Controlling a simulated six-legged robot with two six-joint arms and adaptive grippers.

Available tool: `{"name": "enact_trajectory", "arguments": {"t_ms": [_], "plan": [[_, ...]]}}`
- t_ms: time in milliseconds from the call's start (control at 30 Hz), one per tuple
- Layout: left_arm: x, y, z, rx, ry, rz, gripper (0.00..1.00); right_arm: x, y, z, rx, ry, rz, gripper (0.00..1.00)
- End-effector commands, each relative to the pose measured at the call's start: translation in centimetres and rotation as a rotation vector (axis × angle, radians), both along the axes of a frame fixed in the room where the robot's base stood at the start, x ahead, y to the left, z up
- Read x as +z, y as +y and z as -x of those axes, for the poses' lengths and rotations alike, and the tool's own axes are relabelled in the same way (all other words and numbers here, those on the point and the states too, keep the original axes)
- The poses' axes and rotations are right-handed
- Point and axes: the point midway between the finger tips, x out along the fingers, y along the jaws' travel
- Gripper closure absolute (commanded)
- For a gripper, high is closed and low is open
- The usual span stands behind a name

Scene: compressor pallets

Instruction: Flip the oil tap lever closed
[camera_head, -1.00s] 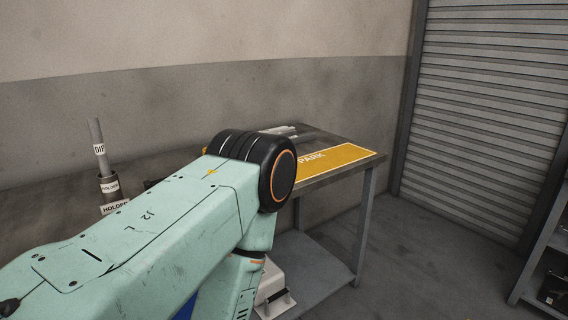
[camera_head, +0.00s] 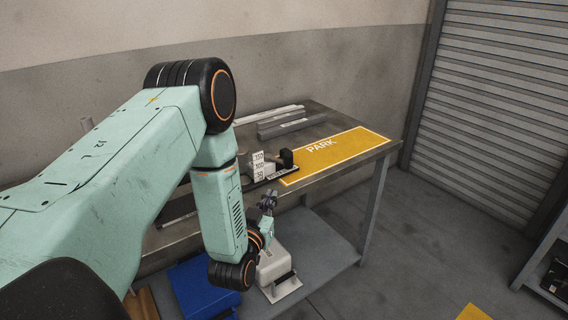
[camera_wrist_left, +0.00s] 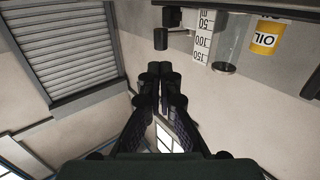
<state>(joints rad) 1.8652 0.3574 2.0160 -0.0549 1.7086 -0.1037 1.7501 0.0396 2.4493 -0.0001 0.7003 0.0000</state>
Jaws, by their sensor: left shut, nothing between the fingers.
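My left gripper (camera_head: 268,200) is beside the table's front edge, below the small measuring stand. In the left wrist view its dark fingers (camera_wrist_left: 152,75) are together with nothing between them. That view shows a yellow can marked OIL (camera_wrist_left: 267,38), a clear cylinder (camera_wrist_left: 230,45) and a white scale (camera_wrist_left: 203,40). A short black cylindrical part (camera_wrist_left: 160,38) is left of the scale, above and apart from the fingertips; whether it belongs to the tap is unclear. In the head view the scale (camera_head: 259,165) stands beside a black block (camera_head: 286,158). I cannot make out the lever. My right gripper is not in view.
The metal table (camera_head: 325,126) carries a yellow PARK area (camera_head: 333,154), which is clear, and grey bars (camera_head: 285,125) behind. Below are a blue box (camera_head: 200,288) and a whitish unit (camera_head: 272,264). A roller shutter (camera_head: 495,110) is at the right.

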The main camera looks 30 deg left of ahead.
Motion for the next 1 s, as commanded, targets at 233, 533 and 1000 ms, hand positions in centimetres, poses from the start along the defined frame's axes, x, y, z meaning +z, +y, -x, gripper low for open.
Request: {"name": "enact_trajectory", "arguments": {"t_ms": [233,533,1000], "plan": [[0.6,0.2,-1.0,0.003,-0.027,-0.017,1.00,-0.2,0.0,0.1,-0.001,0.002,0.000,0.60],[0.5,1.7,-6.4,0.002,-0.026,-0.016,1.00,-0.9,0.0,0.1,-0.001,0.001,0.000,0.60],[0.4,3.7,-12.9,0.002,-0.023,-0.014,1.00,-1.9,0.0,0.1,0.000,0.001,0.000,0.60]]}}
